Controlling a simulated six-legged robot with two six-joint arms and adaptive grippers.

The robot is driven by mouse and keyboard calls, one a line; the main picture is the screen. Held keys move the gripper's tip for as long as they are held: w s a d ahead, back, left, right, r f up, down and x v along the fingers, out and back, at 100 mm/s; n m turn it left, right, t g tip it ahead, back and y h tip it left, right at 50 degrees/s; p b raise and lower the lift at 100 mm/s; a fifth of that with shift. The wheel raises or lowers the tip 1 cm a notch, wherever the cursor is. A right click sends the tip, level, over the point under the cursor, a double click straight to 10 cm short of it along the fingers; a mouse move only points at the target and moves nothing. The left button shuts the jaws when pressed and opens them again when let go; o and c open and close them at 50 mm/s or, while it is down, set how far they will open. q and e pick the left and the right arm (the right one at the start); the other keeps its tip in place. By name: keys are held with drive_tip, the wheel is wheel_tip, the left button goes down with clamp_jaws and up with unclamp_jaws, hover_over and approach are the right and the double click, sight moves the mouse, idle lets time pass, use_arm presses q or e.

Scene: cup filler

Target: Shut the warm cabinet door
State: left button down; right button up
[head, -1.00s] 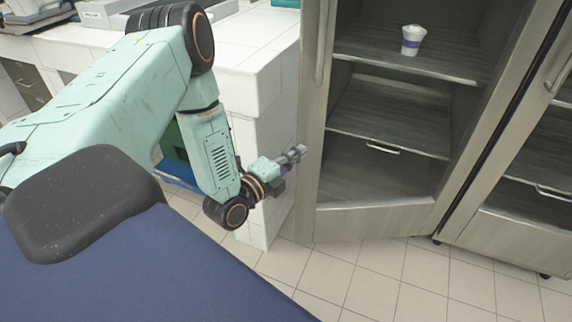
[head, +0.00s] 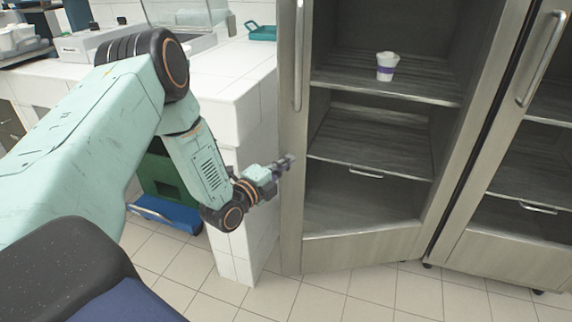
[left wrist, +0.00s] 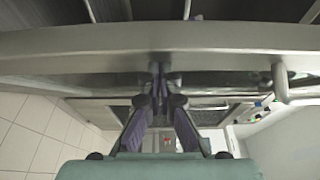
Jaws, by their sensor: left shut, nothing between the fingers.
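The warm cabinet (head: 385,95) stands right of centre in the head view. Its door (head: 291,200) has a metal frame, a see-through middle and an upright handle (head: 298,55) on the left stile. The door stands ajar: its bottom rail (head: 360,256) slants out towards me at the handle side. My left gripper (head: 288,162) is shut and empty, with its tips at the left stile, below the handle. In the left wrist view the fingers (left wrist: 160,75) point at the door frame (left wrist: 90,42); I cannot tell whether they touch. My right gripper is out of view.
A white cup with a purple band (head: 387,66) stands on a cabinet shelf. A second cabinet with a handle (head: 541,60) adjoins on the right. A white tiled counter (head: 215,75) is close on the left. The tiled floor in front is clear.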

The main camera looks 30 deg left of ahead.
use_arm(q)
drive_tip(key=w+a, duration=0.2)
drive_tip(key=w+a+b, duration=0.1)
drive_tip(key=w+a, duration=0.1)
drive_tip(key=shift+w+a+f, duration=0.1)
drive_tip(key=shift+w+a, duration=0.05)
drive_tip(key=shift+w, duration=0.25)
drive_tip(key=shift+w+a, duration=0.15)
drive_tip(key=shift+w, duration=0.05)
